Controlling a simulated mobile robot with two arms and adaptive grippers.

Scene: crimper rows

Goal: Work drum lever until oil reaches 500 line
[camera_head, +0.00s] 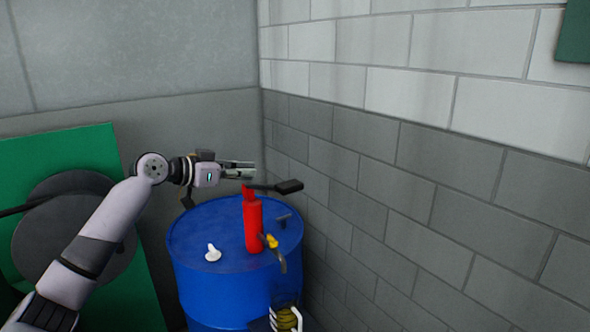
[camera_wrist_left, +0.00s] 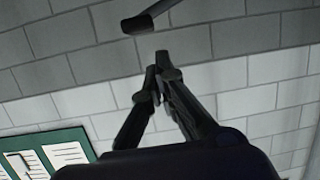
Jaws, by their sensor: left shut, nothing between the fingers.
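A blue drum (camera_head: 205,285) stands in the corner with a red pump (camera_head: 252,222) upright on its top. A dark lever (camera_head: 288,187) sticks out to the right from the pump's head, and its end shows at the top of the left wrist view (camera_wrist_left: 136,24). My left gripper (camera_head: 252,169) is shut and empty, just above and behind the pump head, apart from the lever grip. Its fingertips (camera_wrist_left: 164,72) meet below the lever end in the wrist view. I cannot make out an oil level or 500 line.
A white cap (camera_head: 213,253) sits on the drum top. A green panel with a grey disc (camera_head: 75,240) is at the left. A green notice board (camera_wrist_left: 50,152) hangs on a wall.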

